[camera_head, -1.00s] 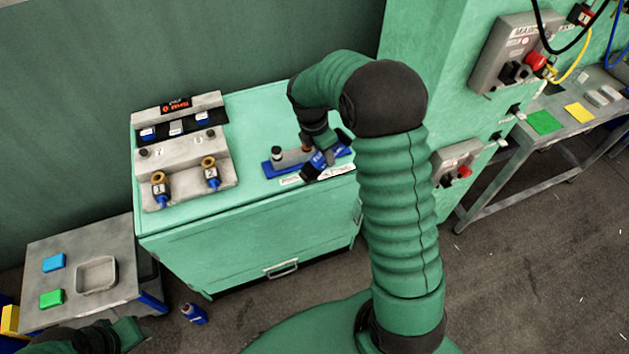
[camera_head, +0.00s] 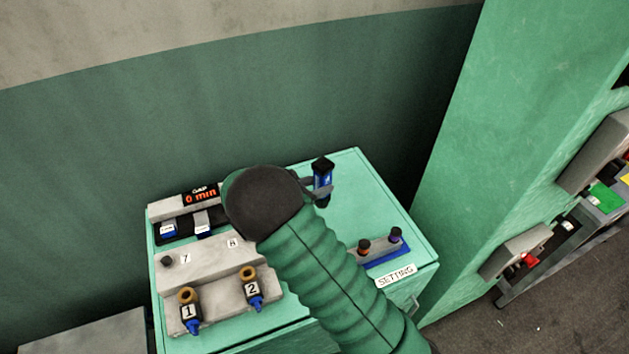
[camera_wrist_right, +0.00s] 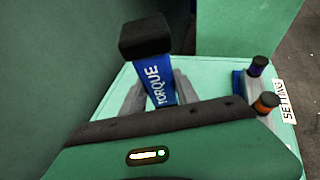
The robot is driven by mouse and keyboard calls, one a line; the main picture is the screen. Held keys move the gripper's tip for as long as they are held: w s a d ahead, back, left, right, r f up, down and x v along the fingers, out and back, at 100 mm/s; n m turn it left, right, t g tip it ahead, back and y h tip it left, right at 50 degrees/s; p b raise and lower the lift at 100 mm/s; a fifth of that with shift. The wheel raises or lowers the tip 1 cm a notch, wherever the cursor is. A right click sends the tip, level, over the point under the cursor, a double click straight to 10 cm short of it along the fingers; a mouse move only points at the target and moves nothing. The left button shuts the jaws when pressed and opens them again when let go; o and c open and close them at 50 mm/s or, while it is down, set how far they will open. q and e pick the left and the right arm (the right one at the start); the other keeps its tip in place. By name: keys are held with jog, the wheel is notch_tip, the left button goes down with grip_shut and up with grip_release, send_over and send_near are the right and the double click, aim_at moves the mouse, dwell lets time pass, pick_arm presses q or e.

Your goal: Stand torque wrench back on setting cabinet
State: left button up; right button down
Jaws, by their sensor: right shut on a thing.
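The torque wrench (camera_head: 323,181) has a blue body and a black top. It is upright over the back part of the green setting cabinet (camera_head: 350,190). In the right wrist view the wrench (camera_wrist_right: 158,82) shows the word TORQUE between grey fingers. My right gripper (camera_head: 314,188) is shut on it. The wrench's lower end is hidden in the wrist view, and I cannot tell whether it touches the cabinet top. My left gripper is out of view.
A grey gauge block (camera_head: 205,275) with tools 1 and 2 fills the cabinet's left side. A green column (camera_head: 500,180) rises at right. The back right top is clear.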

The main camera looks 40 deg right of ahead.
jog(key=shift+w+d+f, duration=0.1)
jog(key=shift+d+f, duration=0.1)
jog(key=shift+f, duration=0.2)
jog(key=shift+f+b, duration=0.3)
jog(key=shift+b, duration=0.3)
jog(key=f+b, duration=0.4)
jog(key=shift+a+f, duration=0.35)
jog(key=shift+a, duration=0.05)
jog(key=shift+d+f+b, duration=0.15)
jog(key=shift+f+b, duration=0.1)
jog(key=shift+b, duration=0.2)
jog(key=shift+d+f, duration=0.1)
jog(key=shift+f, duration=0.05)
jog(key=shift+f+b, duration=0.3)
jog(key=shift+f, duration=0.05)
